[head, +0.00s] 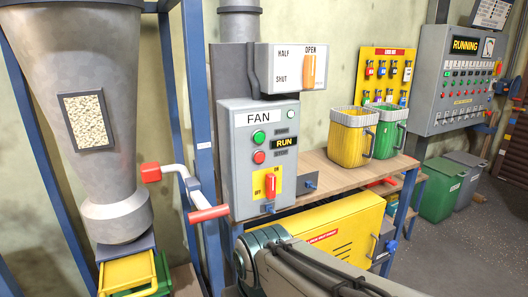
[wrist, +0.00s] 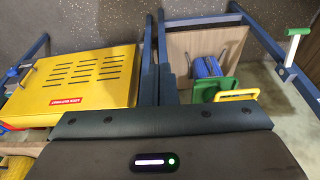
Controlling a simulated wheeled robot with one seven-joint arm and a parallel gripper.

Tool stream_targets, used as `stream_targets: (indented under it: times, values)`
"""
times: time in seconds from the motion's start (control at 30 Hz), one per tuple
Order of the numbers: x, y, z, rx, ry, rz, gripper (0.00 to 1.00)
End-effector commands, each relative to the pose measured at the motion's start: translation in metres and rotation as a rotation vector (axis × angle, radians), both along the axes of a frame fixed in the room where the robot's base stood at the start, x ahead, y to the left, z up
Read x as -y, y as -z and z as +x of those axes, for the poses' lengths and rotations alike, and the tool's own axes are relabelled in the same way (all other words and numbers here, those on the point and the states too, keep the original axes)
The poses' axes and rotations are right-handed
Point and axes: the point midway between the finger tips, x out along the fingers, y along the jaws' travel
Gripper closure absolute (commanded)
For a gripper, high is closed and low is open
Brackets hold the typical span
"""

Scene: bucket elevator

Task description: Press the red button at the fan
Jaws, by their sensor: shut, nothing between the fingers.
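The fan panel (head: 232,150) is a grey box labelled FAN in the head view. Its red button (head: 259,157) sits just below a green button (head: 259,137), left of a display reading RUN (head: 285,142). A red-handled switch (head: 270,187) on a yellow plate is lower down. My gripper's dark body (wrist: 160,122) fills the bottom of the wrist view, with its fingers not clearly seen; it is shut and empty. The gripper is not seen at the panel in the head view, where only my arm shows at the bottom. The red button is not seen in the wrist view.
A grey hopper (head: 80,100) and a red-gripped crank (head: 208,214) stand left of the panel. A damper box with an orange handle (head: 309,70) overhangs it. A yellow machine cover (head: 325,230), a bench with two bins (head: 352,130), and blue posts (head: 197,80) surround it.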

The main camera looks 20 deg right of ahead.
Motion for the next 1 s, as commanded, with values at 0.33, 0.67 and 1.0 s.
stream_targets:
  times: [0.33, 0.67, 1.0]
  values:
    - [0.0, 0.0, 0.0, 0.0, -0.001, 0.0, 1.0]
    - [0.024, -0.034, 0.061, 0.116, 0.175, 0.089, 1.0]
    - [0.127, -0.133, 0.176, 0.428, 0.541, 0.263, 1.0]
